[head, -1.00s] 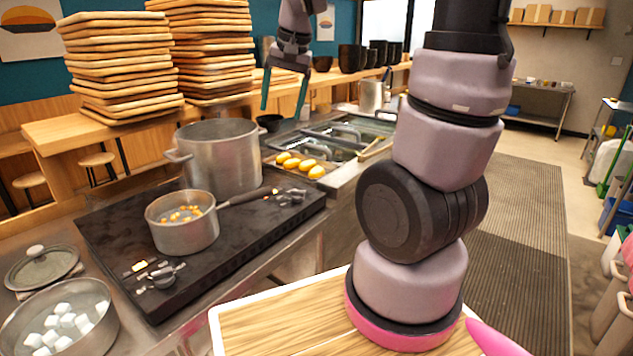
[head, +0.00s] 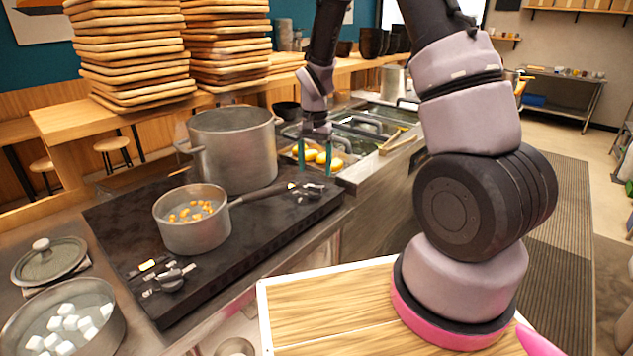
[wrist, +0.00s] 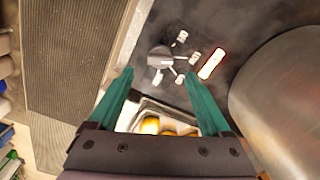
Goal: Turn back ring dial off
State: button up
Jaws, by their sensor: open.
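The back ring dial (head: 305,192) is on the black stovetop (head: 255,228), at its far right end by the large pot. In the wrist view the dial (wrist: 160,57) is a dark knob with several pale marks around it, and a bar beside it glows orange-white (wrist: 211,64). My gripper (head: 314,172) is open and empty, its teal fingers pointing down above the dial. In the wrist view the dial lies just beyond and between the fingertips (wrist: 158,73), apparently not touched.
The large steel pot (head: 235,150) stands close left of the dial. A saucepan (head: 192,235) with orange pieces sits in front, its handle (head: 262,192) reaching toward the dial. A front dial (head: 172,281) has a lit bar too. A tray of yellow food (head: 322,158) lies behind my gripper.

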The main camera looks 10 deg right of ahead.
aim_at(315, 186)
notch_tip(315, 186, down, 6)
jog(key=shift+r, duration=0.25)
grip_shut()
jog(key=shift+n, duration=0.3)
jog(key=n, duration=0.4)
jog(key=shift+n, duration=2.2)
